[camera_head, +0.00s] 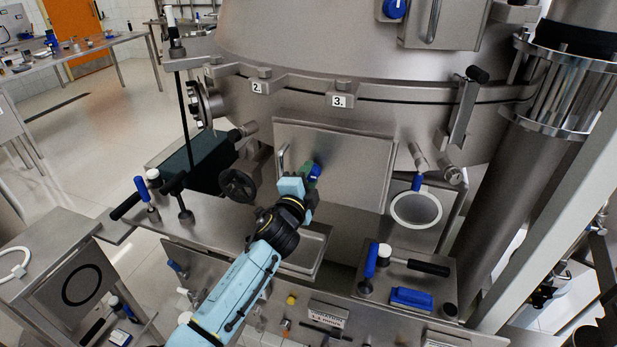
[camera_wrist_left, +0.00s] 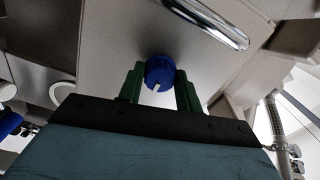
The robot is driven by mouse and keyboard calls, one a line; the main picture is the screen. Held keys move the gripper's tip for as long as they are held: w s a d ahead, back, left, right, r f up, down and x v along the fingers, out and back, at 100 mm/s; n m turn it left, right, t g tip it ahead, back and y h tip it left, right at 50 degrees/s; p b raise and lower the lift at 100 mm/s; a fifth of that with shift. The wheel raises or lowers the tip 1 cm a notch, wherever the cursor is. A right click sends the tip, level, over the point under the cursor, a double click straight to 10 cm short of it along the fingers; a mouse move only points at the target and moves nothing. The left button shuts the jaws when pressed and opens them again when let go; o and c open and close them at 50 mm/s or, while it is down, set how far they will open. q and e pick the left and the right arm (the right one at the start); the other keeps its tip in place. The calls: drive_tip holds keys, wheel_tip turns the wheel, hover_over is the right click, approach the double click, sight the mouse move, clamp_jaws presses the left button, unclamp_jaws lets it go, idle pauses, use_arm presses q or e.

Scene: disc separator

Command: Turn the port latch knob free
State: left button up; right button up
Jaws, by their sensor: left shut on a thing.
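The port latch knob is a blue round knob (camera_wrist_left: 160,73) with a small pale mark, set on the flat grey metal port door (camera_head: 345,160). In the head view, the knob (camera_head: 315,171) is partly covered by my left gripper (camera_head: 311,178). In the left wrist view, the green fingers of my left gripper (camera_wrist_left: 160,90) stand on either side of the knob and are shut on it. A curved metal handle (camera_wrist_left: 210,22) is on the door beside the knob. It also shows in the head view (camera_head: 283,158). My right gripper is not in view.
The big steel separator vessel (camera_head: 350,50) rises behind the door. A black handwheel (camera_head: 238,186) is left of my left gripper. A panel with a blue-and-white lever and a blue block (camera_head: 411,298) is at lower right. A thick steel column (camera_head: 460,170) stands at right.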

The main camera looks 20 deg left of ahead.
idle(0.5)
use_arm(q)
drive_tip(key=o, duration=1)
drive_tip(key=shift+s, duration=0.1)
drive_tip(key=s, duration=1.3)
drive_tip(key=shift+s+a+b, duration=0.1)
drive_tip(key=shift+a+b, duration=0.15)
drive_tip(key=shift+b, duration=0.1)
